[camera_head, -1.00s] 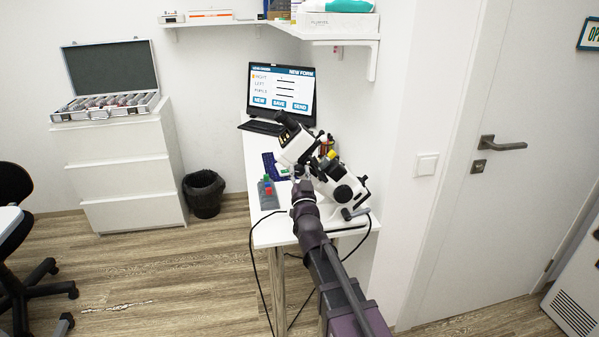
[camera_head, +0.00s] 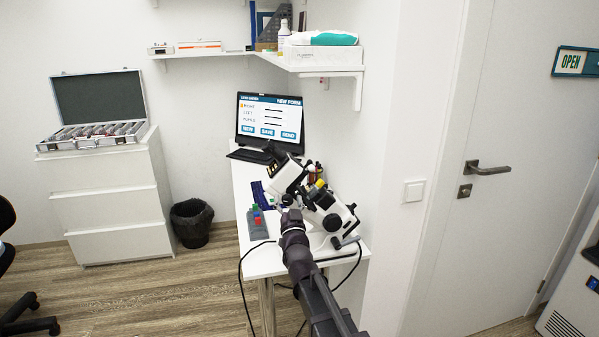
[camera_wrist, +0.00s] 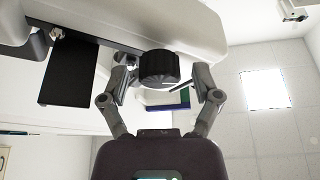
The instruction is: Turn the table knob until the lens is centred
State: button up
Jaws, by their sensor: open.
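A white and black optical instrument (camera_head: 345,214) stands on the narrow white table (camera_head: 262,262). In the wrist view, a black ribbed knob (camera_wrist: 158,66) sits under the pale body of the instrument. My gripper (camera_wrist: 163,88) is open, with one finger on each side of the knob. Gaps show between the fingers and the knob, and I cannot tell how far along its axis they reach. In the head view my gripper (camera_head: 290,215) is at the front left of the instrument, small and partly merged with it. I cannot make out the lens.
A laptop (camera_head: 270,118) stands at the back of the table. A grey stand with coloured blocks (camera_head: 257,224) is left of the instrument. Cables hang by the table. A black bin (camera_head: 191,222) and a white drawer cabinet (camera_head: 108,205) are to the left, with open floor in front.

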aim_at(286, 162)
jog(key=shift+r+p, duration=4.3)
jog(key=shift+r, duration=0.2)
jog(key=shift+r, duration=0.1)
jog(key=shift+r+p, duration=0.35)
jog(key=shift+p, duration=0.1)
